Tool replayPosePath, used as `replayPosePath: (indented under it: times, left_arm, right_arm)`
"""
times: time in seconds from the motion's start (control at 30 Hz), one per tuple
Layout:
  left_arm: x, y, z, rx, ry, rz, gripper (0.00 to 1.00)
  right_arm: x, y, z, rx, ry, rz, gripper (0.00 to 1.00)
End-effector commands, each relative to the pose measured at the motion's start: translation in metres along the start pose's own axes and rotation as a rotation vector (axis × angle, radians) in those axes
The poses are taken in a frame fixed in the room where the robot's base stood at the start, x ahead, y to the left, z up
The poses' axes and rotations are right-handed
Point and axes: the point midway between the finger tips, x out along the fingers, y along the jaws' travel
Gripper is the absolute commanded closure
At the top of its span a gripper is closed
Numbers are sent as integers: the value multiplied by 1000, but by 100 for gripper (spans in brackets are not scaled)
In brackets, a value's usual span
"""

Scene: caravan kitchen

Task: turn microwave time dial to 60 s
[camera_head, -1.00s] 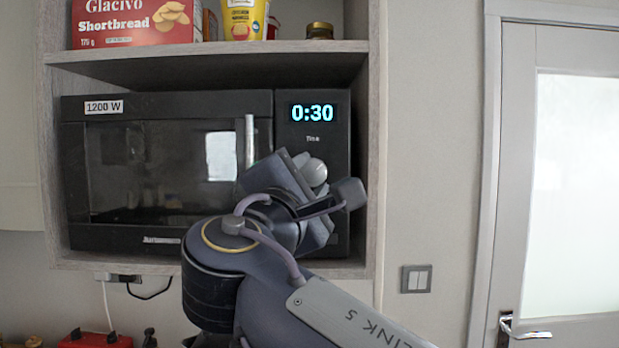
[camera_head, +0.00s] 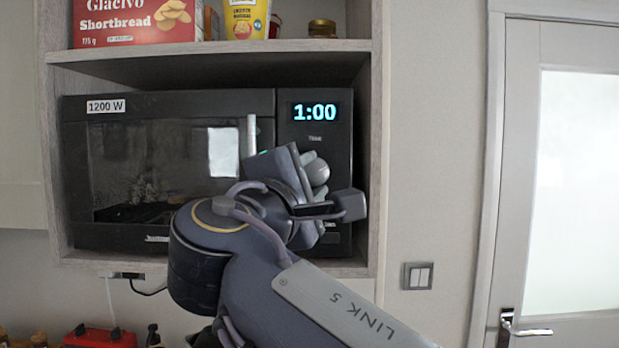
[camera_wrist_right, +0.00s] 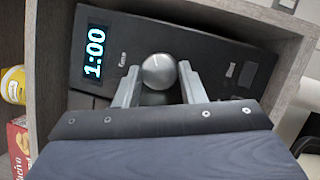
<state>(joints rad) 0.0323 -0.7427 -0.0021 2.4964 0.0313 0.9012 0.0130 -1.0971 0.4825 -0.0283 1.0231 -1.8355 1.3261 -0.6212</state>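The black microwave (camera_head: 200,105) sits in a shelf niche with its door shut. Its display (camera_head: 315,112) reads 1:00, and the wrist view shows the same reading (camera_wrist_right: 94,52). The round silver time dial (camera_wrist_right: 160,71) is between the two fingers of my right gripper (camera_wrist_right: 158,84) in the right wrist view. In the head view the dial (camera_head: 317,172) shows just beyond the right gripper (camera_head: 310,178), and my right arm hides much of the control panel. My left gripper is not in view.
A red shortbread box (camera_head: 135,22), a yellow pot (camera_head: 243,20) and a small jar (camera_head: 322,28) stand on the shelf above. The niche's right side wall (camera_head: 377,150) is close to my right gripper. A light switch (camera_head: 418,276) and a door (camera_head: 565,180) are further right.

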Motion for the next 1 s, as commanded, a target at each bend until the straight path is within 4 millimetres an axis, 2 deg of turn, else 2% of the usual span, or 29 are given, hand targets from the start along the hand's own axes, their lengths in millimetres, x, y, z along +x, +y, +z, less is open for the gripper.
replayPosePath:
  times: [0.03,0.17,0.47,0.57,0.8,1.0]
  left_arm:
    - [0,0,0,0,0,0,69]
    - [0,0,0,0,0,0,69]
    - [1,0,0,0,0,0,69]
    - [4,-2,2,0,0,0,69]
    - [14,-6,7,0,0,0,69]
    - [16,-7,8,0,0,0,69]
  right_arm:
    - [0,0,0,0,0,0,58]
    - [0,0,0,0,0,0,42]
    - [-2,0,0,-1,1,1,42]
    - [-13,-1,-1,0,3,3,42]
    - [-55,-2,-1,-1,3,3,42]
    - [-75,-1,0,-1,1,1,42]
